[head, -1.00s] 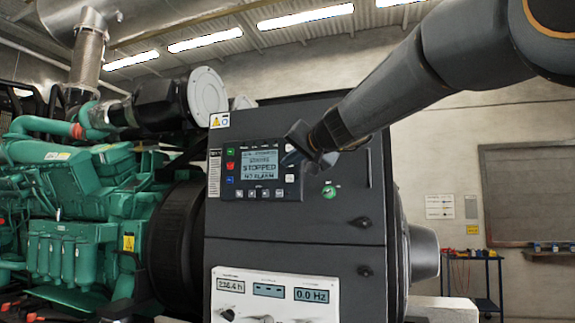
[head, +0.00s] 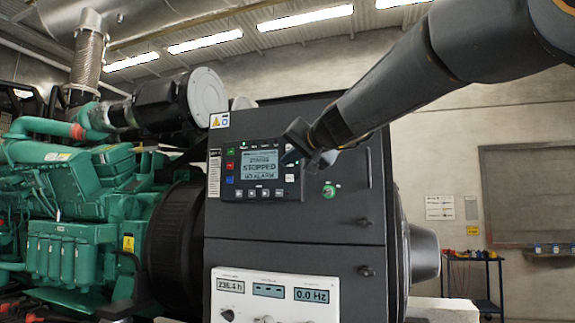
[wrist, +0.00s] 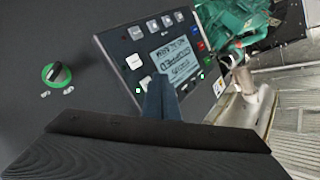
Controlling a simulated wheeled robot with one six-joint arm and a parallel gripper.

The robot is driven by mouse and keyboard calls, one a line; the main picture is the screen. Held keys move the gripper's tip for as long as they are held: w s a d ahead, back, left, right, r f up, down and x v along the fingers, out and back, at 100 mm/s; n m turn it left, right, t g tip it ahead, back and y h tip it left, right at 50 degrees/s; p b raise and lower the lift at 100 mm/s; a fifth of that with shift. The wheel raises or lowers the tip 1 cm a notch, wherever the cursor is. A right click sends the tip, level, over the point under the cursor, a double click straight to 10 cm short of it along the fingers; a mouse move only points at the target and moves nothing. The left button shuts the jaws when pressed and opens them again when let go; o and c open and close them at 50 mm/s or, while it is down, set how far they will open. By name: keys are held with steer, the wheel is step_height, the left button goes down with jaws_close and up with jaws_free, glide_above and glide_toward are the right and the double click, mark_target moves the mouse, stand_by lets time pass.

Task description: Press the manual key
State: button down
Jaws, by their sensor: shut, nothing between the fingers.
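The control panel (head: 262,168) is set in the dark cabinet; its lit screen (head: 260,163) reads STOPPED, NO ALARM. A green, a red and a blue key (head: 230,180) run down its left side, a row of pale keys (head: 253,193) lies below the screen, and a pale key (head: 290,178) is at the right. Key labels are too small to read, so I cannot tell which is manual. My gripper (head: 287,158) is shut and empty at the screen's right edge. In the wrist view its fingertips (wrist: 158,88) overlap the screen's edge, beside a pale key (wrist: 145,82). Contact is unclear.
A green-ringed selector knob (head: 329,191) sits right of the panel; it also shows in the wrist view (wrist: 56,74). A lower white meter panel (head: 275,299) has knobs. The green engine (head: 75,210) stands left. A tool trolley (head: 474,275) is at the far right.

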steer(key=s, duration=0.2)
steer(key=s+a, duration=0.2)
steer(key=s, duration=0.1)
steer(key=shift+s, duration=0.3)
stand_by(0.4)
stand_by(0.5)
steer(key=s+d+f+g+h, duration=0.1)
steer(key=s+d+f+g, duration=0.15)
steer(key=f, duration=0.95)
steer(key=s+d+f+n+g+h, duration=0.15)
steer(key=d+f, duration=0.25)
steer(key=f, duration=0.9)
steer(key=s+d+f+m+g+h, duration=0.1)
steer(key=s+d+f+g+h, duration=0.15)
steer(key=f, duration=0.95)
steer(key=s+d+f+n+g+h, duration=0.1)
steer(key=s+d+f+g, duration=0.2)
steer(key=s+f, duration=0.8)
steer(key=s+d+f+n+g+h, duration=0.1)
steer(key=s+d+f+g, duration=0.3)
steer(key=s+d+f, duration=0.3)
steer(key=s+f, duration=0.5)
steer(key=shift+d, duration=0.25)
